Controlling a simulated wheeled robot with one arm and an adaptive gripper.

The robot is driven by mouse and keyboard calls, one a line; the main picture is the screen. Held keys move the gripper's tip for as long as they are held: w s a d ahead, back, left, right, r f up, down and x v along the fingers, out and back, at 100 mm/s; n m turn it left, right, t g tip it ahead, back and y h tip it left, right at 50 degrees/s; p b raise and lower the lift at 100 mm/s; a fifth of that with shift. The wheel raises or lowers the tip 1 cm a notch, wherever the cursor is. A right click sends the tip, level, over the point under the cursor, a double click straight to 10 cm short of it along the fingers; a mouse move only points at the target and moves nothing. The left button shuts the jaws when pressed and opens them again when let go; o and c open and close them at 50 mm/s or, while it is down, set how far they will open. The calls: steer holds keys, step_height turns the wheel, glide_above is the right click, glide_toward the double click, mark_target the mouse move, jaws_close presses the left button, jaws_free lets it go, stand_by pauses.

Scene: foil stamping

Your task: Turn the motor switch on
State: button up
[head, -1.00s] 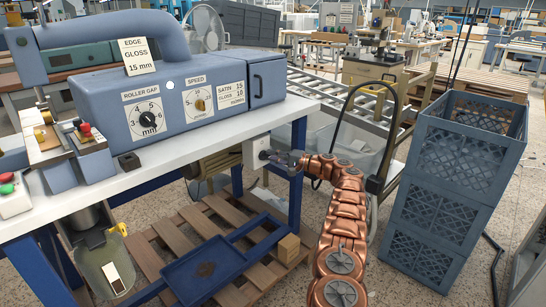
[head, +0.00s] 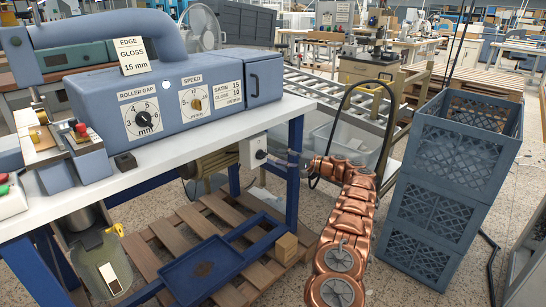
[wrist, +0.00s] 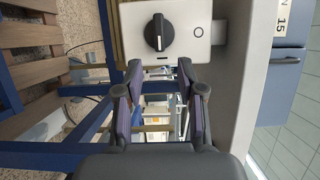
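The motor switch is a black knob (wrist: 158,32) on a pale box (wrist: 183,18) under the bench top. In the wrist view the knob stands lengthwise up and down. Its white line is at the lower end, toward a short dash mark (wrist: 162,57); a circle mark (wrist: 199,32) is to the right. The box (head: 249,152) also shows in the head view, its knob small. My gripper (wrist: 160,67) is open and empty, its fingertips below the knob in the wrist view and apart from it. In the head view the gripper is largely hidden around the bench leg.
The blue bench leg (head: 296,180) stands close to my gripper. The motor (head: 215,166) is left of the box. The blue stamping machine (head: 165,85) is on the white bench top. Stacked crates (head: 450,170) stand right of my arm; a pallet (head: 190,225) lies below.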

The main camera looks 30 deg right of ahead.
steer(key=v, duration=0.6)
steer(key=shift+s+d, duration=0.25)
